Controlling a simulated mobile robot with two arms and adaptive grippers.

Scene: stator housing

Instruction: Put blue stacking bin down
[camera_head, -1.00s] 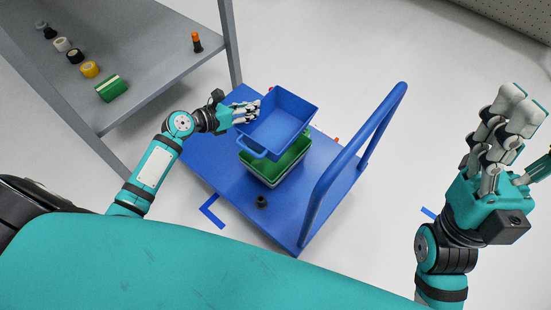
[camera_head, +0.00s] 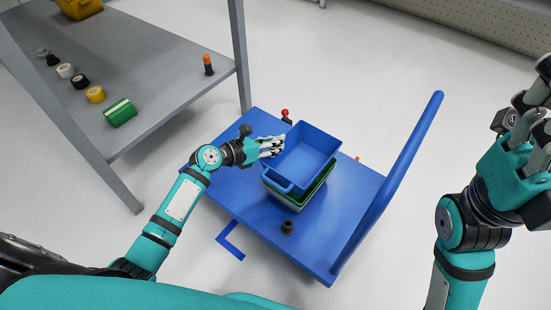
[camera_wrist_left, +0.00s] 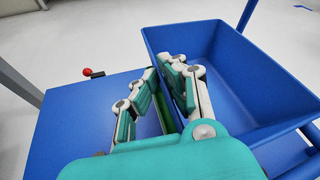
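The blue stacking bin (camera_head: 308,150) is over a green bin on the blue cart, with a paler bin (camera_head: 299,207) beneath. Only a strip of the green bin (camera_head: 322,184) shows. I cannot tell whether the blue bin fully rests on it. My left gripper (camera_head: 272,147) is at the blue bin's left wall. In the left wrist view, its fingers (camera_wrist_left: 165,85) straddle that wall of the blue bin (camera_wrist_left: 245,85), some inside and some outside, gripping it. My right gripper (camera_head: 536,105) is empty at the right edge, fingers spread and partly cut off.
The blue cart (camera_head: 225,185) has a tall handle (camera_head: 398,165) on its right. A dark round part (camera_head: 287,227) and a red-topped part (camera_head: 285,115) stand on it. A grey shelf (camera_head: 150,85) with several small items is at left.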

